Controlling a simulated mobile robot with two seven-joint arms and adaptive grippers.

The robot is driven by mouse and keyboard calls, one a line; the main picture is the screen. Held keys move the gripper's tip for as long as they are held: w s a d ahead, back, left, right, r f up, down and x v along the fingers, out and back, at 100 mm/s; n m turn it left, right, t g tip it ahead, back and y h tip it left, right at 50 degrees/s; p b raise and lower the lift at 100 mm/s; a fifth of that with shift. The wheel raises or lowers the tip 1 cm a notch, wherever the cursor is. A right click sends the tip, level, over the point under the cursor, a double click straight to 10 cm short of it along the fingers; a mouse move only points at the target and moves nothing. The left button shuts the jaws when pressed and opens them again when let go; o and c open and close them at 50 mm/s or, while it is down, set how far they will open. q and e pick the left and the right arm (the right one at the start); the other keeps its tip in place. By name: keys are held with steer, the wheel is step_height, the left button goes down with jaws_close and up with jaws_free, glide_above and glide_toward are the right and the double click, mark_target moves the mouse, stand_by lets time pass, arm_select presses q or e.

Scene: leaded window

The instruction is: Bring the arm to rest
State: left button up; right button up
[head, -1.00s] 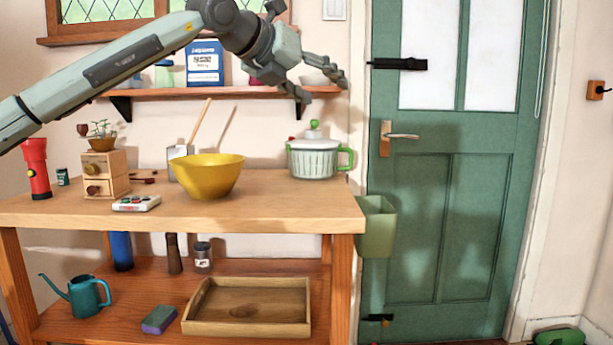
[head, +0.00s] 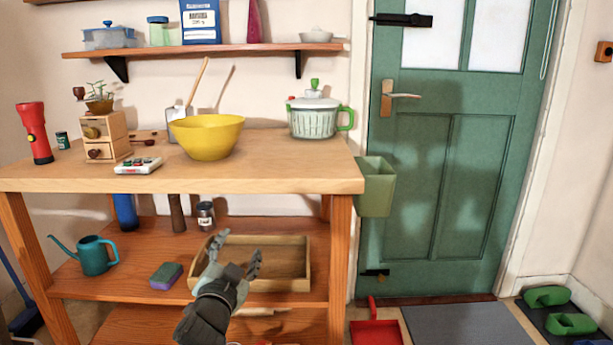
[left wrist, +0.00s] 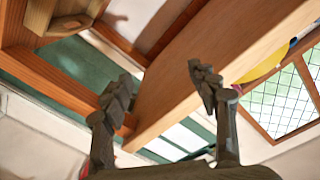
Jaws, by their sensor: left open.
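My left gripper (head: 236,255) is open and empty in the head view. It is low, in front of the bench's lower shelf, and overlaps the wooden tray (head: 285,262) in the picture. Its two fingers point up and stand apart. In the left wrist view my left gripper (left wrist: 165,90) shows with its fingers spread and nothing between them. The edge of the bench top (left wrist: 185,85) runs behind the fingers there. My right gripper is not in view.
The wooden bench (head: 300,180) carries a yellow bowl (head: 205,140), a white-and-green pot (head: 315,120) and a red torch (head: 34,135). A green bin (head: 375,190) is at its right end. A red dustpan (head: 375,328) and a grey mat (head: 465,325) lie on the floor by the green door (head: 440,190).

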arm_select(q)
steer(key=s+a+f+n+g+y, duration=0.2)
steer(key=s+a+f+g, duration=0.2)
steer(key=s+f, duration=0.5)
steer(key=s+a+f+n+g+y, duration=0.1)
steer(key=s+a+f+n+g, duration=0.3)
steer(key=f, duration=0.8)
steer(key=s+a+f+g, duration=0.2)
steer(key=s+f, duration=0.4)
steer(key=s, duration=0.5)
steer(key=s+a+f+g, duration=0.2)
steer(key=s+f+g, duration=0.2)
steer(key=s, duration=0.8)
step_height(320, 180, down, 2)
steer(key=shift+a+f+h+p, duration=0.2)
steer(key=shift+h+p, duration=0.1)
steer(key=shift+p, duration=0.15)
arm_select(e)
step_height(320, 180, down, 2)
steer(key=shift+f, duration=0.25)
arm_select(q)
steer(key=shift+s, duration=0.1)
